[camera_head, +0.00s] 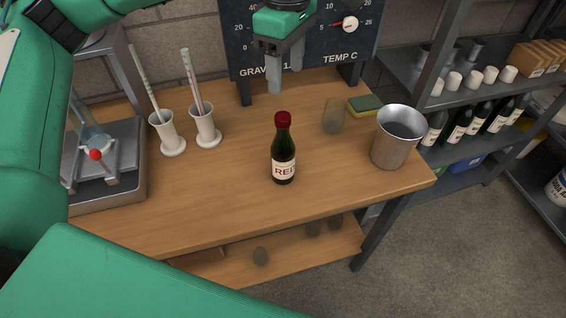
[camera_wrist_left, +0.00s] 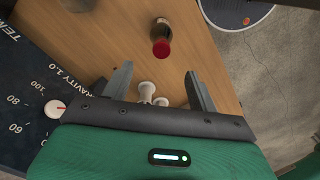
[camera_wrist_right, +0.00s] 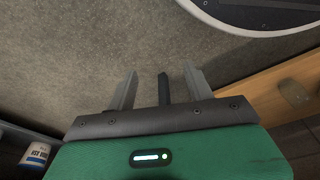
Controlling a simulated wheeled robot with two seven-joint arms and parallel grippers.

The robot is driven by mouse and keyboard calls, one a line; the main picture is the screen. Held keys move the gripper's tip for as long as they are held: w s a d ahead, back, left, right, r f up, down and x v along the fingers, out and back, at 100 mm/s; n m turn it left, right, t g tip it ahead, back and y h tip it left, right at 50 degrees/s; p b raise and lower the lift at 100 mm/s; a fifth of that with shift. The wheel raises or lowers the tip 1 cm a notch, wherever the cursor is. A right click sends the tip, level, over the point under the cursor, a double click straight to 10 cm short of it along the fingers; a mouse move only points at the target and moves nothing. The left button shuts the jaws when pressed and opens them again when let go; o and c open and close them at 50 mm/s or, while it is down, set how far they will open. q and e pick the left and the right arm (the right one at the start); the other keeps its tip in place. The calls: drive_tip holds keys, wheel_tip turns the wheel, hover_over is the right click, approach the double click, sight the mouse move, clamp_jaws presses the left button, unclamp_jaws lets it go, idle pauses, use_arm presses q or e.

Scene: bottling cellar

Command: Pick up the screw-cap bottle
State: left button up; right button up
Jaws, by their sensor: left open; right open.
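The screw-cap bottle (camera_head: 283,165) is dark green with a red cap and a "RED" label. It stands upright near the middle of the wooden table. My left gripper (camera_head: 285,78) is open and empty, above and behind the bottle near the gauge board. In the left wrist view the bottle (camera_wrist_left: 160,29) shows from above, beyond the open fingertips (camera_wrist_left: 158,72) and apart from them. My right gripper (camera_wrist_right: 160,75) is open over the grey floor, with no bottle in its view. It does not show in the head view.
A metal bucket (camera_head: 393,152), a smoky glass (camera_head: 333,117) and a sponge (camera_head: 365,103) stand right of the bottle. Two white holders (camera_head: 206,128) with sticks and a metal device (camera_head: 112,182) are at left. Shelves (camera_head: 470,172) with bottles stand at right. The table (camera_head: 215,205) front is clear.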

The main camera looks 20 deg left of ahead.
sight(282, 130)
use_arm(q)
drive_tip(key=shift+f, duration=0.9)
wheel_tip(282, 130, down, 8)
drive_tip(key=shift+f, duration=0.1)
drive_tip(key=f, duration=0.5)
drive_tip(key=shift+s+a+p, duration=0.15)
drive_tip(key=shift+a+p, duration=0.15)
drive_tip(key=shift+p, duration=0.05)
use_arm(e)
drive_tip(key=shift+s+d+f, duration=0.1)
drive_tip(key=shift+s+f, duration=0.1)
drive_tip(key=shift+f, duration=0.4)
use_arm(q)
drive_tip(key=shift+c, duration=0.4)
drive_tip(key=shift+r, duration=0.1)
clamp_jaws()
